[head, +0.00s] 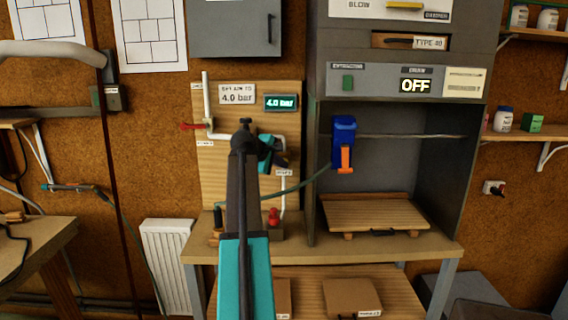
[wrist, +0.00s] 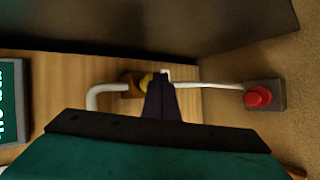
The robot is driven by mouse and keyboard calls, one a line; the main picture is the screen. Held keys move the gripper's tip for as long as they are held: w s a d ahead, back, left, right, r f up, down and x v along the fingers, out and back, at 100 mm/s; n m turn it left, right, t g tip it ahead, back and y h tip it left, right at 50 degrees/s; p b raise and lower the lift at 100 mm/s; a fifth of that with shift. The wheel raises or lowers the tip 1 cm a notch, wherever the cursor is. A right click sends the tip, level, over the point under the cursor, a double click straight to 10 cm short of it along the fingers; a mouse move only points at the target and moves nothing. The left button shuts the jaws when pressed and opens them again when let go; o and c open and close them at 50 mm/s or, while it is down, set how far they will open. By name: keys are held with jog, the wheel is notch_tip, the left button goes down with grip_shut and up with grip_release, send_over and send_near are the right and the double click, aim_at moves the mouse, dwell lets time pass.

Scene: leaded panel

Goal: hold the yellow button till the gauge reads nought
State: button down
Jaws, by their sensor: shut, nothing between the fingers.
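The yellow button (wrist: 146,79) is on a brown block in the white pipe on the wooden panel. My gripper (wrist: 161,78) is shut and empty, with its fingertips at the button and partly covering it. I cannot tell whether they press it. In the head view my gripper (head: 281,157) is in front of the panel, and the yellow button cannot be made out there. The gauge (head: 280,102) reads 4.0 bar in lit digits. Its edge also shows in the wrist view (wrist: 13,100), cut off and turned sideways.
A sign (head: 237,94) on the panel says to set air to 4.0 bar. A red-handled valve (head: 194,126) is at left. A red button (head: 273,215) sits low on the bench. To the right, a grey cabinet (head: 312,190) holds a blue and orange tool (head: 344,145); its display reads OFF.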

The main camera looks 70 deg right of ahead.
jog(key=shift+w+d, duration=0.15)
jog(key=shift+d, duration=0.35)
dwell(0.8)
jog(key=shift+a, duration=0.25)
dwell(2.9)
jog(key=shift+s+a+p, duration=0.35)
jog(key=shift+a+p, duration=0.15)
jog(key=shift+a, duration=0.2)
jog(key=a, duration=0.1)
jog(key=s+a+p, duration=0.1)
jog(key=a, duration=0.2)
jog(key=shift+s+a+p, duration=0.35)
jog(key=shift+s, duration=0.05)
dwell(0.3)
dwell(0.4)
